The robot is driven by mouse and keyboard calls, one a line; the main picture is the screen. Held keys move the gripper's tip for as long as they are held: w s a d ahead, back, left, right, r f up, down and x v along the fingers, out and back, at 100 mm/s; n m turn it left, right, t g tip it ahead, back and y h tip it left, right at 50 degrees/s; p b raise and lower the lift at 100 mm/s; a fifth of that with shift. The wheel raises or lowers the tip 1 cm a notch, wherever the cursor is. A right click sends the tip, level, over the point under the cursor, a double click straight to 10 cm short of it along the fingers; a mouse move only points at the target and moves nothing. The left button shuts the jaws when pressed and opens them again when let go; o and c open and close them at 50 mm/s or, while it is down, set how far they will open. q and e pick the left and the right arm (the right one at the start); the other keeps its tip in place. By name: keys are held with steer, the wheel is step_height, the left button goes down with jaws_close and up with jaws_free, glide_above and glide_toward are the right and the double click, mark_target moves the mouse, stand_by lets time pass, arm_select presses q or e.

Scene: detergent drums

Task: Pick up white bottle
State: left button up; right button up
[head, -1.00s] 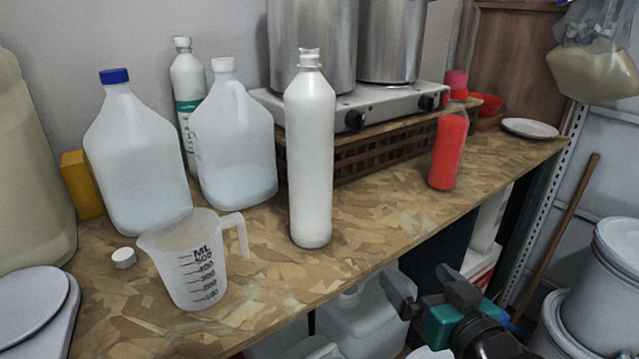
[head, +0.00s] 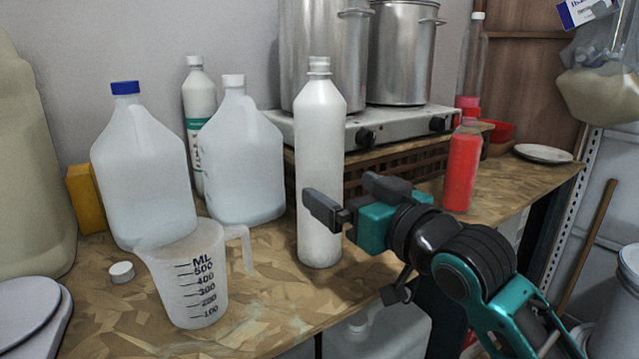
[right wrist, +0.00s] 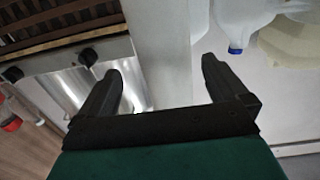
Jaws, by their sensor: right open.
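The white bottle (head: 319,125) stands upright on the wooden worktop, in front of the stove. My right gripper (head: 348,198) is open at the right side of the bottle, at its lower half. One finger covers part of the bottle in the head view; the other shows just right of it. My left gripper is not in view.
A measuring jug (head: 190,285) and two large jugs, one blue-capped (head: 145,185) and one white-capped (head: 245,165), stand left of the bottle. The stove (head: 395,128) with steel pots is behind. A red bottle (head: 462,172) stands to the right. The worktop's front edge is close.

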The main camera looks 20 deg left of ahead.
mark_target(319, 176)
steer(key=shift+s+a+x, duration=0.1)
steer(key=shift+s+x, duration=0.05)
steer(key=shift+x, duration=1.45)
steer(key=shift+s+a+x, duration=0.1)
steer(key=shift+x, duration=1.5)
steer(key=shift+r, duration=0.15)
steer(key=c, duration=1.6)
steer(key=shift+r, duration=0.2)
steer(key=shift+c, duration=0.6)
step_height(319, 176, up, 20)
steer(key=p, duration=0.2)
steer(key=shift+p, duration=0.35)
